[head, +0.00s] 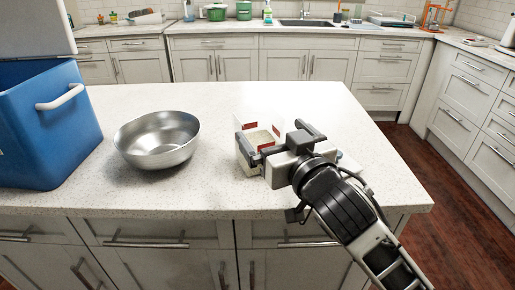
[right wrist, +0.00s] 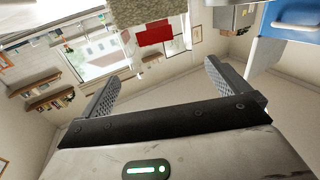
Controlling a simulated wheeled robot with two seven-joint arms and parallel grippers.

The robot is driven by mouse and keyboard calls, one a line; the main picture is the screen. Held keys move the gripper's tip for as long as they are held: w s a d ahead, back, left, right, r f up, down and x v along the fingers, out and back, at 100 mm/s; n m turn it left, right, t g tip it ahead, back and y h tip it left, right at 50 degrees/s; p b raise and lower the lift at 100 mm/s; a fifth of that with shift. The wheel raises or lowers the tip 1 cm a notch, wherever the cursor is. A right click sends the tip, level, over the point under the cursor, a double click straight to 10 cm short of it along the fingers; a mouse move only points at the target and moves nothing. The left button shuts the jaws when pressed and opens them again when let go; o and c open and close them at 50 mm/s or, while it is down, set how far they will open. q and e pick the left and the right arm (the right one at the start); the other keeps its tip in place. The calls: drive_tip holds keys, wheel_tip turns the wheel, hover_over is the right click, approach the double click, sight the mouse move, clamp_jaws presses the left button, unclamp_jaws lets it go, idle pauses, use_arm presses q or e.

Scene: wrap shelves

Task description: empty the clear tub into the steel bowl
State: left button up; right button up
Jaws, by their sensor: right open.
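The clear tub (head: 246,166), with red patches on its sides, stands on the white counter right of the bowl. Something pale shows inside it, but I cannot tell what. The steel bowl (head: 158,140) stands upright and looks empty, left of the tub. My right gripper (head: 268,130) is open at the tub, one finger on each side; whether they touch it is unclear. In the right wrist view the open fingers (right wrist: 163,72) are spread, with red patches (right wrist: 155,33) of the tub beyond them. My left gripper is not in view.
A blue cooler box (head: 45,125) with a white handle stands at the counter's left; it also shows in the right wrist view (right wrist: 297,22). The counter (head: 340,110) is clear behind and right of the tub. Back counters hold a sink and green pots.

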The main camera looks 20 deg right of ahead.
sight(250, 108)
drive_tip(key=w, duration=0.5)
drive_tip(key=w+a, duration=0.1)
drive_tip(key=w, duration=0.1)
drive_tip(key=shift+w+a+p, duration=0.1)
drive_tip(key=shift+w+p, duration=0.05)
drive_tip(key=shift+p, duration=0.25)
drive_tip(key=c, duration=1.7)
drive_tip(key=shift+r, duration=0.1)
drive_tip(key=shift+c, duration=1.3)
